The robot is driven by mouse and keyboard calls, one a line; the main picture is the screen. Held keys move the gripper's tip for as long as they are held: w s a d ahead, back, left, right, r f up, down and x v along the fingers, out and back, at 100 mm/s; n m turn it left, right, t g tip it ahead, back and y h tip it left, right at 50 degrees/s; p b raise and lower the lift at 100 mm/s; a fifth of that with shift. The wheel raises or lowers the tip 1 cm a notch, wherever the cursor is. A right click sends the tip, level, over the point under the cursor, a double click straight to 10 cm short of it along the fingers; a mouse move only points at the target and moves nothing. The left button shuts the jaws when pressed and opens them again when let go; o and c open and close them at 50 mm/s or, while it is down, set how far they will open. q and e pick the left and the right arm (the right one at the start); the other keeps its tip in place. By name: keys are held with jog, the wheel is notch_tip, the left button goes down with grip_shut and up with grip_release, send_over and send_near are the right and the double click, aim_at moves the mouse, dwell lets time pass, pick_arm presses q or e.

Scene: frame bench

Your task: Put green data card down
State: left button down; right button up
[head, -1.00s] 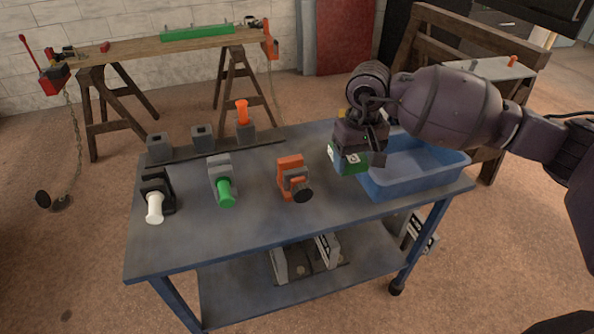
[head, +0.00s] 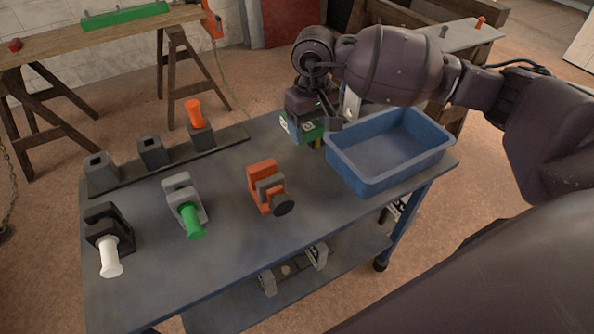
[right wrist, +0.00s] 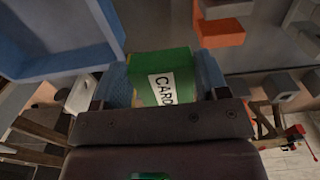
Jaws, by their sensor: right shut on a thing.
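The green data card (head: 301,127) is a green block with a white label. It is in my right gripper (head: 318,128), above the back part of the blue workbench (head: 230,240), just left of the blue bin. Whether the card touches the bench is hard to tell. My left gripper is not in view.
The empty blue bin (head: 372,183) stands at the bench's right end. Grey sockets (head: 153,152) line the back edge.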

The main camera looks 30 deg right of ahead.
aim_at(308, 187)
notch_tip(308, 187, down, 16)
jog(key=shift+f+b, duration=0.1)
jog(key=shift+b, duration=0.2)
dwell(0.4)
jog(key=shift+f, duration=0.2)
jog(key=o, duration=1)
jog(key=shift+r, duration=0.1)
jog(key=shift+c, duration=0.2)
